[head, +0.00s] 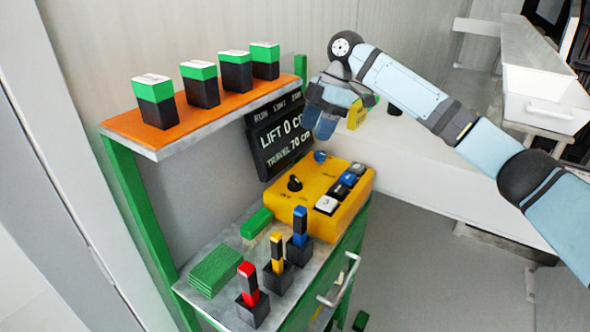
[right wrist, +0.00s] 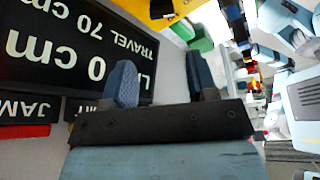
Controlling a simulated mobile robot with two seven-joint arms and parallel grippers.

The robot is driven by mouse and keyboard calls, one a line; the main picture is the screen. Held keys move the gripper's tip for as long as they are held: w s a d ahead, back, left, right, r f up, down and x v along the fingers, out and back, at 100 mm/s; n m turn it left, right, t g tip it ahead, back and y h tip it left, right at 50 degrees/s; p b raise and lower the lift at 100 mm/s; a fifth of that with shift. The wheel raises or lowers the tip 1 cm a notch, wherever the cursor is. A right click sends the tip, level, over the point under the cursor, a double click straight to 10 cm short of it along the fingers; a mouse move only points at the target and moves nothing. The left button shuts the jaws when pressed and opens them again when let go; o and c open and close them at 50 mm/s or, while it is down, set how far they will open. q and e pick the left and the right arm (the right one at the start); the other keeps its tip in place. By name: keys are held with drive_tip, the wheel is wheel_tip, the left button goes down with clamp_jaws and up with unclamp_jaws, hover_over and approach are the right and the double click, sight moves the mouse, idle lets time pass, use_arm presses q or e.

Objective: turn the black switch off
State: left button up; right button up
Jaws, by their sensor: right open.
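The black switch (head: 295,183) is a round black knob on top of the yellow control box (head: 350,210), near its left end. In the right wrist view a dark round part (right wrist: 160,8) on a yellow surface at the top edge may be this knob. My right gripper (head: 318,126) is above and behind the box, in front of the display panel, apart from the switch. Its two blue-padded fingers (right wrist: 160,80) are spread with nothing between them. I cannot read the switch's exact setting. My left gripper is not in view.
A blue knob (head: 320,156) and several push buttons (head: 348,180) share the box. The display (head: 277,135) reads "LIFT 0 cm, TRAVEL 70 cm". Red, yellow and blue levers (head: 277,255) stand in front. An orange shelf (head: 215,105) with several green-topped blocks overhangs left.

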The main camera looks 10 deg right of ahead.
sight(296, 178)
drive_tip(key=b+x, duration=0.1)
drive_tip(key=x, duration=1.1)
drive_tip(key=shift+s+f, duration=0.2)
drive_tip(key=shift+f, duration=0.05)
drive_tip(key=c, duration=0.6)
